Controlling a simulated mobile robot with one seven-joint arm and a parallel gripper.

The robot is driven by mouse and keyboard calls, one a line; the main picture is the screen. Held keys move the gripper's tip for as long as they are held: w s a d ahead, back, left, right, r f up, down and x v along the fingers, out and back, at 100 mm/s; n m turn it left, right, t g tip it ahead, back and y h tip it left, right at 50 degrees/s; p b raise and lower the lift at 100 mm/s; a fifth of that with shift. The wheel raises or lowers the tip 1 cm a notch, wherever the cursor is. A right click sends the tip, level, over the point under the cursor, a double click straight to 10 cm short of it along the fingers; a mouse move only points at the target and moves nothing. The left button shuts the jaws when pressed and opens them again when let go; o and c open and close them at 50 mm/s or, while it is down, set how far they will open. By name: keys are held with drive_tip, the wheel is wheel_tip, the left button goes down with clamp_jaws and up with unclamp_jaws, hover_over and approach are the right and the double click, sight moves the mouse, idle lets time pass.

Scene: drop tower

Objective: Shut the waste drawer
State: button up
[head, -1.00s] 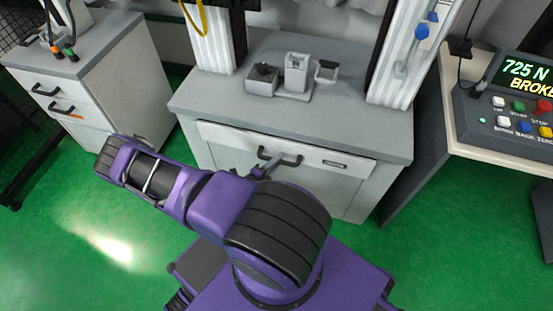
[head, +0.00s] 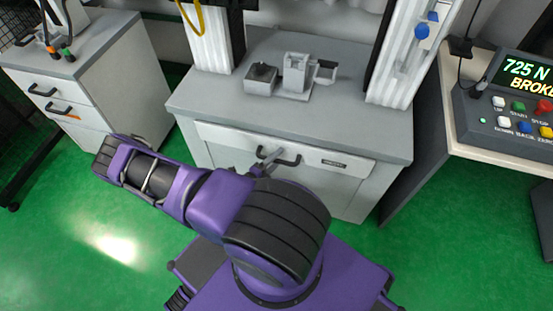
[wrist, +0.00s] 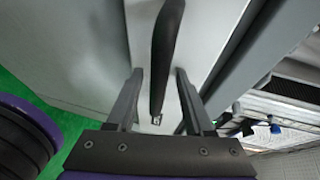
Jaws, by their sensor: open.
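The waste drawer (head: 225,136) is the wide pale front under the grey bench top, with a black bar handle (head: 291,162) and a small dark label at its right. Its front seems to stand slightly out from the cabinet; how far is hard to judge. My gripper (head: 268,156) is at the handle in the head view, partly hidden by my arm. In the wrist view my gripper (wrist: 158,92) is open, with one finger on each side of the handle (wrist: 167,50). Gaps show on both sides, so the fingers do not appear to grip it.
Grey fixture blocks (head: 297,75) stand on the bench top (head: 200,98) between two white columns. A cabinet with drawers (head: 95,75) stands at the left. A control panel (head: 515,110) sits on a table at the right. Green floor is clear at the left.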

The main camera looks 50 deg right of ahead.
drive_tip(key=shift+a, duration=0.1)
drive_tip(key=a+r, duration=0.3)
drive_tip(key=a, duration=1.4)
drive_tip(key=shift+p, duration=0.4)
